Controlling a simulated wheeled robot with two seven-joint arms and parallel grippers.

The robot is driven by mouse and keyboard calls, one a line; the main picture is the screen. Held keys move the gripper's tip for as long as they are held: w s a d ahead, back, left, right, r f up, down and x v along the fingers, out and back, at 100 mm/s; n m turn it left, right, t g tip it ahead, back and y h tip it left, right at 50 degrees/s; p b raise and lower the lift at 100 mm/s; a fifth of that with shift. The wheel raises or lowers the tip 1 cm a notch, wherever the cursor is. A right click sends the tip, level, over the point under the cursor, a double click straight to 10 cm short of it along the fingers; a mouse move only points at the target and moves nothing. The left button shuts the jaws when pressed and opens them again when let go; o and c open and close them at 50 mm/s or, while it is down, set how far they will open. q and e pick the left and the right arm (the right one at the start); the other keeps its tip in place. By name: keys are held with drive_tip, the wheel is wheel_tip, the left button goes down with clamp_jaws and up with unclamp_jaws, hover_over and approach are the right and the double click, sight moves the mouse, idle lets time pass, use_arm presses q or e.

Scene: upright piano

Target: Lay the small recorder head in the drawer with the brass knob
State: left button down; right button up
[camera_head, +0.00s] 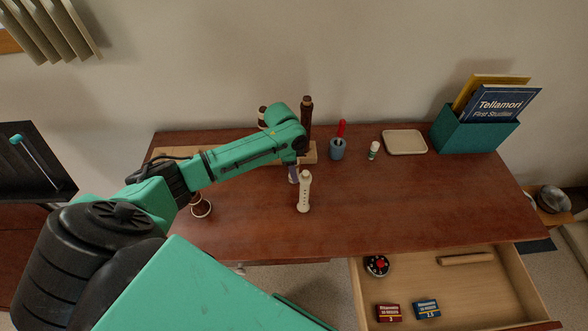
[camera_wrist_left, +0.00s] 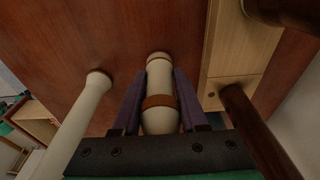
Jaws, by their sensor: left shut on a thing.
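My left gripper (camera_head: 294,178) is over the middle of the desk, shut on a small cream recorder head with a brown band (camera_wrist_left: 160,95). In the left wrist view the gripper's fingers (camera_wrist_left: 160,110) lie on both sides of it. I cannot tell whether its far end touches the desk. A longer cream recorder piece (camera_head: 304,192) stands upright just beside it, and also shows in the left wrist view (camera_wrist_left: 85,115). An open drawer (camera_head: 410,285) is at the lower right; its knob is not visible. My right gripper is out of view.
The drawer holds a round black-and-red item (camera_head: 376,265), a wooden rod (camera_head: 466,259), a red box (camera_head: 389,312) and a blue box (camera_head: 426,309). A light wooden stand (camera_wrist_left: 225,75) with dark pieces is behind the gripper.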

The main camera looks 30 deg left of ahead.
use_arm(q)
drive_tip(key=shift+f, duration=0.1)
drive_tip(key=shift+c, duration=2.2)
unclamp_jaws()
wheel_tip(320, 180, up, 12)
drive_tip(key=a, duration=0.1)
drive_tip(key=shift+s+a, duration=0.2)
drive_tip(key=shift+s, duration=0.25)
